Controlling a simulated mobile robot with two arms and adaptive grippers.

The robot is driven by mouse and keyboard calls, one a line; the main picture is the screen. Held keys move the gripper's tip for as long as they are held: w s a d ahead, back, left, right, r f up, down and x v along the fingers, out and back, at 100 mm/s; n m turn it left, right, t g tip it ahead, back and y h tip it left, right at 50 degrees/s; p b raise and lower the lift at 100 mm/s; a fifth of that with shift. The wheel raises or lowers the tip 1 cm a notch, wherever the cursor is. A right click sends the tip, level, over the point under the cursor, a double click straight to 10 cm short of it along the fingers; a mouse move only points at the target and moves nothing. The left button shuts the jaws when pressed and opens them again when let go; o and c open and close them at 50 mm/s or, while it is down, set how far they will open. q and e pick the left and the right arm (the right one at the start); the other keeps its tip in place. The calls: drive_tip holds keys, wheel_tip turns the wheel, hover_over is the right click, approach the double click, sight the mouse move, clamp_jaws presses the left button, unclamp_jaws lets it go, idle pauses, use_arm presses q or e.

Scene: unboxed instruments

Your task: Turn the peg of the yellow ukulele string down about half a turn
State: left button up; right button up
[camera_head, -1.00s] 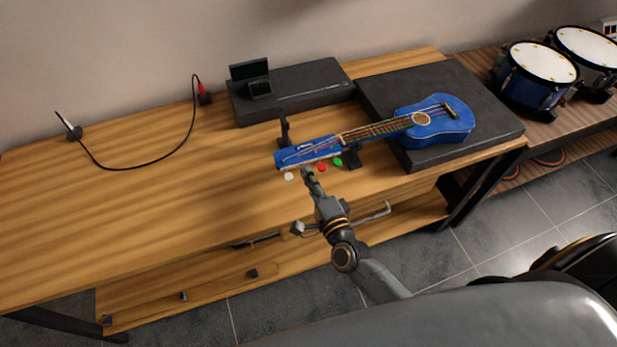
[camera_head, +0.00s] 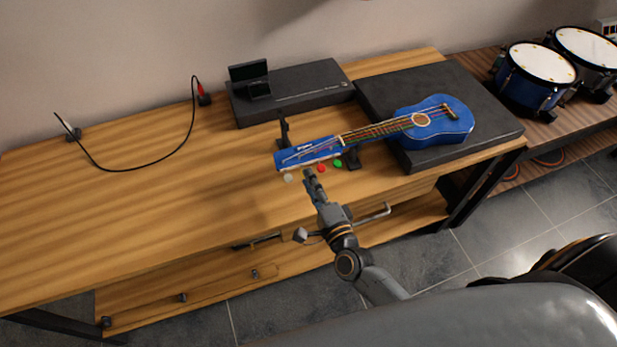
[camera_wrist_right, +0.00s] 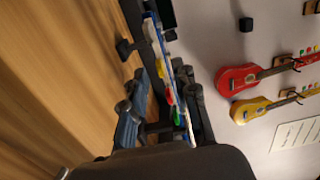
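The blue ukulele (camera_head: 436,122) lies with its body on a black block and its headstock (camera_head: 300,154) toward the left on a dark stand. Along the headstock's near edge show a whitish peg (camera_head: 288,177), a red peg (camera_head: 321,168) and a green peg (camera_head: 337,163). The yellow peg (camera_wrist_right: 161,68) shows in the right wrist view, between the fingertips; my gripper seems to hide it in the head view. My right gripper (camera_head: 307,174) is at the headstock's near edge, its fingers apart; contact with the peg cannot be told. My left gripper is out of view.
The black block (camera_head: 385,82) and a dark flat case (camera_head: 310,78) with a small screen device (camera_head: 249,78) stand behind. A cable (camera_head: 130,170) lies on the left. The bench's left part (camera_head: 110,220) is mostly clear. Drums (camera_head: 535,75) stand at right.

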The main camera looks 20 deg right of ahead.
drive_tip(key=s+d, duration=0.1)
drive_tip(key=s, duration=0.9)
drive_tip(key=shift+s, duration=0.25)
